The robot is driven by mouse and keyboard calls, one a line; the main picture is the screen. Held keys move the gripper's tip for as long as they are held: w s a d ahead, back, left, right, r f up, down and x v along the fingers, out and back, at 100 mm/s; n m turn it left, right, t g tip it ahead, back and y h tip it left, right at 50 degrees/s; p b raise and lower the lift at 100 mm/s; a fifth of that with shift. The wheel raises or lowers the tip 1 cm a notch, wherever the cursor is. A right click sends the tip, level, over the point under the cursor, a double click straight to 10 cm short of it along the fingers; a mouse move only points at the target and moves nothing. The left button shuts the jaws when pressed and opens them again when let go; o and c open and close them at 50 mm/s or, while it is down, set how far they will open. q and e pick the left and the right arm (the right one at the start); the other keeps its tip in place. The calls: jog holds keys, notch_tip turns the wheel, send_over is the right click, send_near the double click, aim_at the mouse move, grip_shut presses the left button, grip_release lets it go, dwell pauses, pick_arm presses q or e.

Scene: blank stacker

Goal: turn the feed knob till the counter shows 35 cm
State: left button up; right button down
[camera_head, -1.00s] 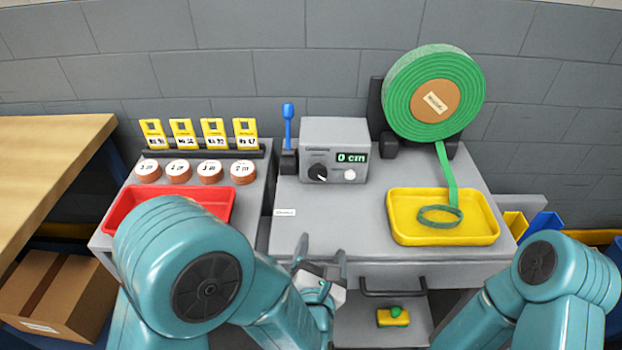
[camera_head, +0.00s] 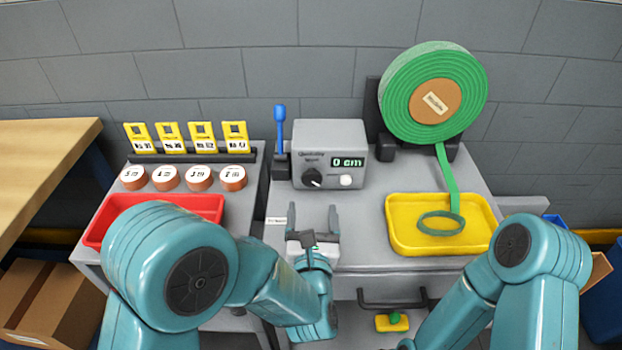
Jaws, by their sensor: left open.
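The grey feeder box (camera_head: 328,136) stands at the back of the grey bench. Its black feed knob (camera_head: 312,178) is on the front face, lower left, with a white pointer mark. The green counter display (camera_head: 348,162) above right of the knob reads 0 cm. A white button (camera_head: 346,181) sits to the right of the knob. My left gripper (camera_head: 318,212) is open and empty, its fingers pointing toward the box, in front of and below the knob, apart from it. My right arm comes in at the lower right; its gripper is not clearly visible.
A green tape roll (camera_head: 395,105) stands at the back right, its strip hanging into a yellow tray (camera_head: 402,238). A blue-handled tool (camera_head: 280,130) stands left of the box. A red tray (camera_head: 205,205), several round pieces and yellow cards are on the left. The bench before the box is clear.

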aim_at(312, 181)
pick_arm(q)
jog(key=w+p, duration=0.1)
jog(key=w, duration=0.8)
jog(key=c, duration=1.1)
